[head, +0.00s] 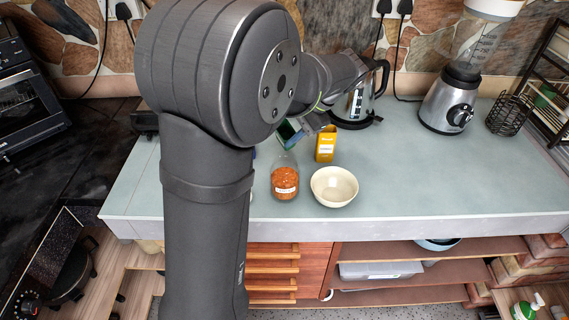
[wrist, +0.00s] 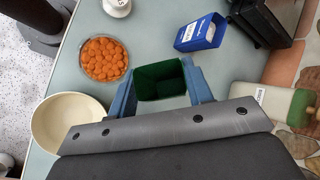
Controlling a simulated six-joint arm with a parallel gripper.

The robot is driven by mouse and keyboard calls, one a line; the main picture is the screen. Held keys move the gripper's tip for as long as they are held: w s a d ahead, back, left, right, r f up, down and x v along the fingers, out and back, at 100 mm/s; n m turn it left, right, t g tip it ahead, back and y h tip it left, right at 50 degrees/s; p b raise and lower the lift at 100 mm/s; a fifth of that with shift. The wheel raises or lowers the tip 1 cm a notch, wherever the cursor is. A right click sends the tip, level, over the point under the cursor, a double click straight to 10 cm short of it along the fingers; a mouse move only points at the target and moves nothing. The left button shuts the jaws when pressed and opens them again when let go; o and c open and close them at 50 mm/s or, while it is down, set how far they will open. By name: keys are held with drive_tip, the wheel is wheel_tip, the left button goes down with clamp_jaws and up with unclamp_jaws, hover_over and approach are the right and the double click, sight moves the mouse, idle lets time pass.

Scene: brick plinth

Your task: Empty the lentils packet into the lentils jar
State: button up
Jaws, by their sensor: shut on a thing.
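A clear jar (head: 285,182) with a white label, too small to read, stands on the counter, holding orange-red lentils. In the wrist view the jar (wrist: 103,58) shows from above, its round mouth full of orange pieces. My gripper (wrist: 161,92) is shut on a green open-topped packet (wrist: 159,72), its fingers on two opposite sides. The packet's mouth faces the wrist camera; I see green inner walls and no contents. In the head view the packet (head: 290,132) is tilted, behind the jar and apart from it, partly hidden by my arm. Its label is not visible.
A cream bowl (head: 334,187) stands right of the jar. A yellow packet (head: 326,143) stands behind the bowl. A blue box (wrist: 200,32) and a white-and-green container (wrist: 275,103) show in the wrist view. A kettle (head: 357,103) and blender (head: 453,100) stand farther back.

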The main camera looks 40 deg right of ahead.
drive_tip(key=shift+w+d+f+m+g+y, duration=0.3)
drive_tip(key=shift+w+d+g+y, duration=0.2)
drive_tip(key=shift+w+d+y, duration=0.15)
drive_tip(key=shift+w+d+f+m+g+y, duration=0.2)
drive_tip(key=shift+w+d+m+g+y, duration=0.1)
drive_tip(key=shift+w+d+g+y, duration=0.25)
drive_tip(key=shift+w+d+f+m+g+y, duration=0.2)
drive_tip(key=shift+w+d+m+g+y, duration=0.05)
drive_tip(key=shift+w+d+g+y, duration=0.25)
drive_tip(key=shift+w+d+f+m+g+y, duration=0.15)
drive_tip(key=shift+w+d+m+g+y, duration=0.1)
drive_tip(key=shift+w+d+g+y, duration=0.25)
drive_tip(key=shift+t, duration=0.25)
